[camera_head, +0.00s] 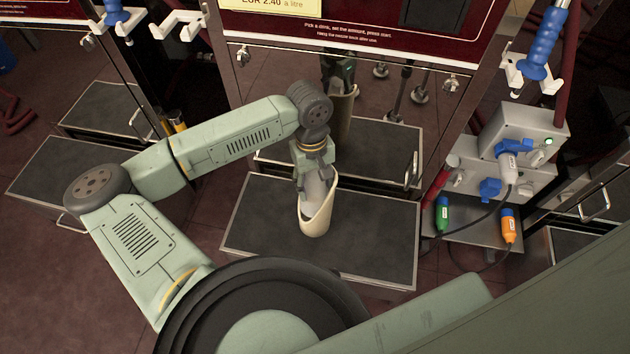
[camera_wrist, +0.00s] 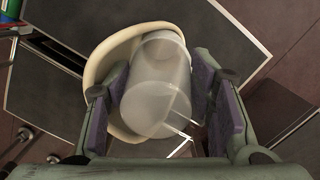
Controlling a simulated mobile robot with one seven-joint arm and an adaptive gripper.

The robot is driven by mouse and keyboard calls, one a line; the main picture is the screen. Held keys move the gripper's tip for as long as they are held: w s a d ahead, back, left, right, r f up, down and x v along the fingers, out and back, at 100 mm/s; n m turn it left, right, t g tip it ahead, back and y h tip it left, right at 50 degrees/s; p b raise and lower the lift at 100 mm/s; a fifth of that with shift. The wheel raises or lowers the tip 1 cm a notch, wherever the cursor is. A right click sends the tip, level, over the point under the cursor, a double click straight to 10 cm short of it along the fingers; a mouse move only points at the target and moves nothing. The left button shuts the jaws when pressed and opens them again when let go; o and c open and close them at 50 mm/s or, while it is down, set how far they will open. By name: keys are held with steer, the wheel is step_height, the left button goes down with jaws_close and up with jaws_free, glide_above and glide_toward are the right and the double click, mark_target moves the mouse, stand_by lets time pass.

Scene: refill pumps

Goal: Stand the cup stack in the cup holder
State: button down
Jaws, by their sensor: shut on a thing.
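The cup stack (camera_head: 314,190) is translucent white and roughly upright. The cup holder (camera_head: 317,224) is a cream tube with a slanted, open top, standing on the dark grey shelf below the pump front. My gripper (camera_head: 313,172) points down and is shut on the stack, at the mouth of the holder. In the wrist view the stack (camera_wrist: 155,88) sits between the purple-padded fingers (camera_wrist: 152,105). The holder's cream rim (camera_wrist: 98,62) curves around its upper left side. The stack's lower end lies within the holder's outline; I cannot tell whether it touches the bottom.
The dark shelf (camera_head: 382,245) around the holder is otherwise clear. The upright pump panel (camera_head: 275,70) rises behind and mirrors the arm.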

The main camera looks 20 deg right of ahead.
steer(key=shift+s+f, duration=0.1)
steer(key=shift+f, duration=0.15)
steer(key=c, duration=0.6)
jaws_free()
steer(key=shift+c, duration=0.2)
steer(key=shift+r, duration=0.1)
steer(key=r, duration=0.4)
steer(key=w+r, duration=0.1)
steer(key=r, duration=0.7)
steer(key=shift+w, duration=0.25)
steer(key=shift+f, duration=0.1)
